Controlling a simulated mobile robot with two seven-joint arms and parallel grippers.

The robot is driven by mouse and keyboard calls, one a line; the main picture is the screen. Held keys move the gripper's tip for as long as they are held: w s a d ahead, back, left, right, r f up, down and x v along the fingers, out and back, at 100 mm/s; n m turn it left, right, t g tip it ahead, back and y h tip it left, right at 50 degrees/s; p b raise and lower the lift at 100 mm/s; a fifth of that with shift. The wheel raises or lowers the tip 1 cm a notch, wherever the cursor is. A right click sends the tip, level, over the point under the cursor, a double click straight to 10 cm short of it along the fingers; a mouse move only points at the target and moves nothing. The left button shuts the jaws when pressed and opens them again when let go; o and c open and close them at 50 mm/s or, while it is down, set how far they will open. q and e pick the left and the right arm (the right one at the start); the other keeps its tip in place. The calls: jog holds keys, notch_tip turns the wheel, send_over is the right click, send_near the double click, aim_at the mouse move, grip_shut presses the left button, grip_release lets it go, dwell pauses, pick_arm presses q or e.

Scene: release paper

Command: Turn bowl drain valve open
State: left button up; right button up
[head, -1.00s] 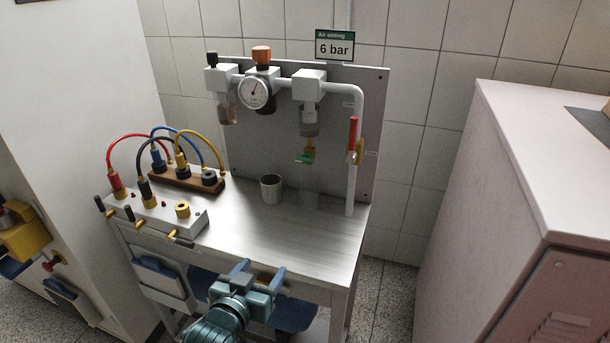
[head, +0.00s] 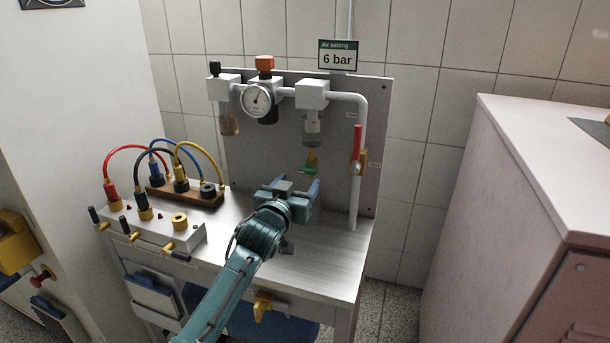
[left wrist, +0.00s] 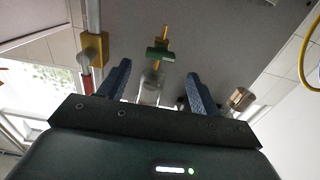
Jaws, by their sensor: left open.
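The bowl drain valve shows as a small green handle (head: 307,170) with a yellow part (head: 311,155) under the clear bowl (head: 312,126) of the right-hand air unit. In the left wrist view the green handle (left wrist: 160,53) and the bowl (left wrist: 150,88) appear upside down, in line with the gap between my fingers. My left gripper (head: 296,187) is open and empty, just below and in front of the drain valve, apart from it. It also shows in the left wrist view (left wrist: 158,70). My right gripper is not in view.
A red-handled valve (head: 357,138) on the white pipe stands right of the drain. A gauge (head: 256,98) is at the left. Cables and a white switch box (head: 160,227) occupy the bench's left side. The bench top (head: 325,262) is clear at the right. A pale cabinet (head: 535,165) stands farther right.

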aim_at(306, 172)
pick_arm(q)
jog(key=shift+b+x, duration=0.45)
jog(key=shift+x, duration=2.45)
jog(key=shift+c, duration=0.4)
jog(key=c, duration=0.9)
